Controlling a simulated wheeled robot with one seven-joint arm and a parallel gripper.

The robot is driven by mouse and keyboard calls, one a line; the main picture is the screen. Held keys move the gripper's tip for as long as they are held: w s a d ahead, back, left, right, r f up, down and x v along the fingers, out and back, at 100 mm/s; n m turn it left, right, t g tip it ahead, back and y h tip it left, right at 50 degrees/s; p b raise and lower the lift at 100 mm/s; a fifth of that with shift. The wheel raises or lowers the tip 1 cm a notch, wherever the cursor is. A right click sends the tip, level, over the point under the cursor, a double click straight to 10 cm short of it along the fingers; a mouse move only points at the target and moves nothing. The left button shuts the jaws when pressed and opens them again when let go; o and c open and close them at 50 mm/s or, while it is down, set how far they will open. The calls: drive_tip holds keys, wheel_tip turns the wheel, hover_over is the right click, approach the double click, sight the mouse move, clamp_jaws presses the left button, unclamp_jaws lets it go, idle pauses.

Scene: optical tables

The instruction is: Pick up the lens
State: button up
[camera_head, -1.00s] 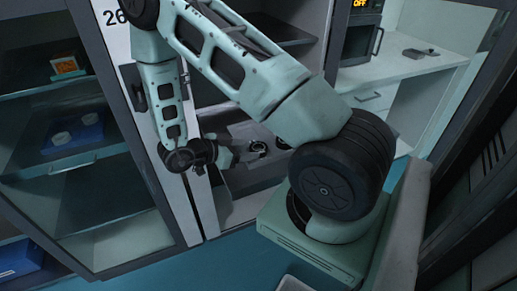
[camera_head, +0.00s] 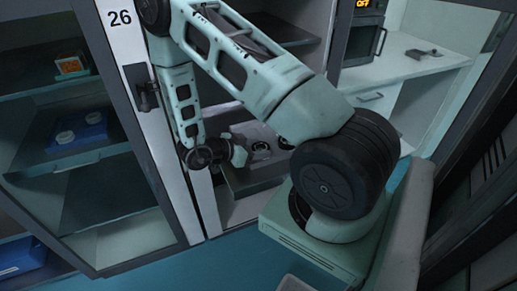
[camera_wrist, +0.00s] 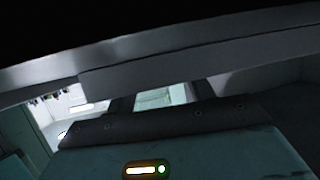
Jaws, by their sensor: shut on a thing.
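The lens (camera_head: 260,147) looks like a small dark ring with a pale centre in the head view. It is over the grey drawer or tray in the open cabinet bay. My gripper (camera_head: 244,153) reaches into this bay from the left, its tip at the lens, shut on it. The fingers are small and dim in the head view, so the exact grip is hard to see. The wrist view shows my gripper's teal housing with lit indicators, but neither the lens nor clear fingertips.
The grey drawer (camera_head: 240,184) lies below my gripper. A white cabinet post marked 26 (camera_head: 160,120) stands close on the left. Glass-fronted shelves left of it hold a blue tray (camera_head: 90,143) and an orange-labelled box (camera_head: 71,66). A white counter (camera_head: 400,68) is at the back right.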

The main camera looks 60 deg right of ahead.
sight(256, 149)
wheel_tip(256, 149, up, 10)
idle(0.6)
